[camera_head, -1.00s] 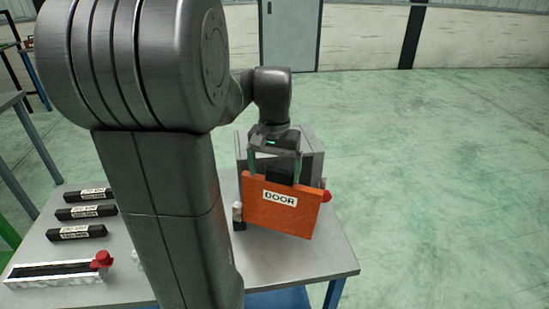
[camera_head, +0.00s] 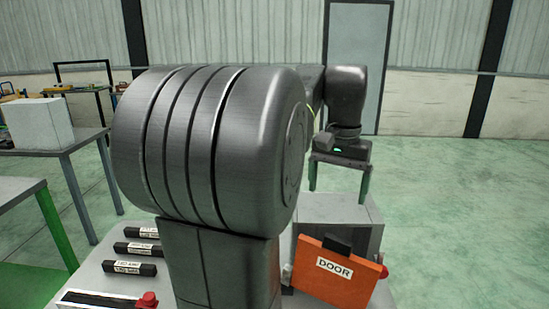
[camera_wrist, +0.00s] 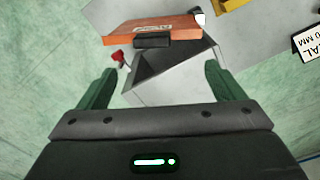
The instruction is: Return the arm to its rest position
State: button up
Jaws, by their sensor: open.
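My gripper (camera_head: 339,178) is open and empty, raised above the grey box at the right of the table. In the wrist view its two green fingers (camera_wrist: 158,88) stand wide apart with nothing between them. The orange panel marked DOOR (camera_head: 337,276) leans at a tilt at the front of the grey box (camera_head: 341,212), with a black block on its top edge. In the wrist view the orange panel (camera_wrist: 152,27) lies beyond the fingertips, apart from them. My own arm hides the middle of the table.
The grey table (camera_head: 98,281) carries black labelled bars (camera_head: 136,249) and a tray with a red knob (camera_head: 146,300) at left. A white box (camera_head: 38,123) stands on another table behind left. The green floor (camera_head: 455,215) at right is clear.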

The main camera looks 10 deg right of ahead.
aim_at(330, 238)
notch_tip(330, 238, down, 11)
jog(key=shift+f, duration=0.15)
dwell(0.6)
jog(key=shift+a, duration=0.1)
